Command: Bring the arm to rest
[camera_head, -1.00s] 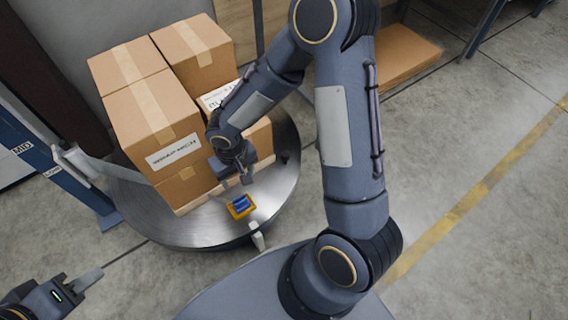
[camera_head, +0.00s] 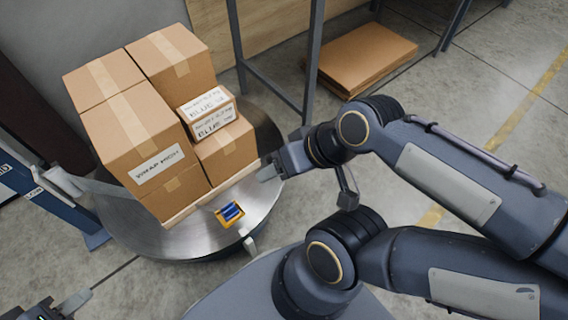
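My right arm comes in from the right, bent back over my base. Its gripper (camera_head: 272,170) points left at the right side of the round metal turntable (camera_head: 190,243), close to the carton stack. I see it side-on, so its opening is unclear. My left gripper (camera_head: 72,303) is at the bottom left corner, partly cut off by the frame edge. Only a grey finger end shows clearly, clear of the turntable.
Brown taped cartons (camera_head: 125,122) are stacked on the turntable, with small white-labelled boxes (camera_head: 208,112) among them. A yellow-and-blue item (camera_head: 230,214) lies at the turntable's front. A blue post (camera_head: 45,205) stands left. Flat cardboard (camera_head: 365,58) lies behind a metal frame.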

